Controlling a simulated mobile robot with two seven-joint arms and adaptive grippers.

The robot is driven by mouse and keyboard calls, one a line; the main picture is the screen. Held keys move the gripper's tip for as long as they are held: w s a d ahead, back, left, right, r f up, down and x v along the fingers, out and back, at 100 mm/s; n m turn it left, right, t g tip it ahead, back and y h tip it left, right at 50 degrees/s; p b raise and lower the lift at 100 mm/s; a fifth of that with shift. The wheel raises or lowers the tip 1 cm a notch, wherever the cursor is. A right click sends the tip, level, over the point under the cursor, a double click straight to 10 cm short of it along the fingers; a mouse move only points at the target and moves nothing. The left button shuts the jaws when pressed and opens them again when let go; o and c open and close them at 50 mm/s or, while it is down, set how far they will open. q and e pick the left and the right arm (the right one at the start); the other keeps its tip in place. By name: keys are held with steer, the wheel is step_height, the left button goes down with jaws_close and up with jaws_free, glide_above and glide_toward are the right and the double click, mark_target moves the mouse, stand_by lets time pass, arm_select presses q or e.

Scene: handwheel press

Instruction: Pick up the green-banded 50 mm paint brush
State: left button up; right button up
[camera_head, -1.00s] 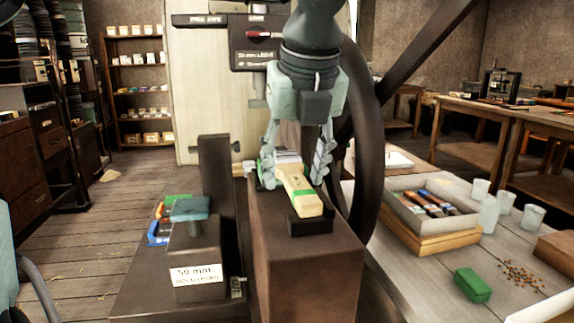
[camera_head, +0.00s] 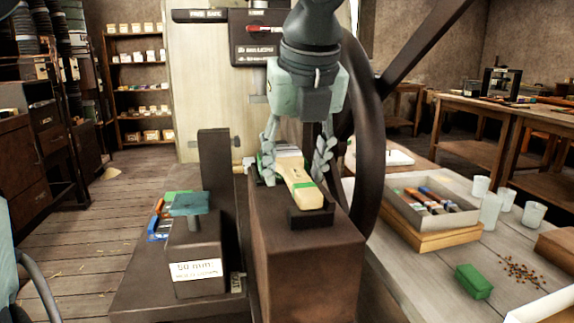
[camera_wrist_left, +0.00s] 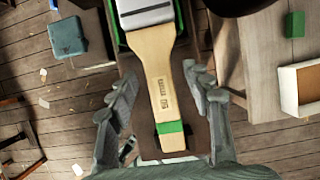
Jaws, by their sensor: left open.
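The paint brush (camera_head: 301,184) has a pale wooden handle with a green band and lies on top of the dark brown press block (camera_head: 300,245), its handle end over a small black holder (camera_head: 311,214). In the left wrist view the brush handle (camera_wrist_left: 157,82) runs down the middle, with its metal ferrule at the top and the green band near the bottom. My left gripper (camera_head: 296,171) is open above the block, its fingers on either side of the brush with gaps to the handle. In the left wrist view my left gripper (camera_wrist_left: 160,105) also straddles the handle.
A dark handwheel (camera_head: 371,140) stands just right of the gripper. A post with a teal pad (camera_head: 191,203) and a 50 mm label stands left. The right table holds a tray of brushes (camera_head: 398,222), several cups (camera_head: 490,210) and a green box (camera_head: 473,281).

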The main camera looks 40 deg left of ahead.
arm_select(q)
steer(key=shift+f, duration=0.15)
steer(key=shift+c, duration=0.5)
jaws_close()
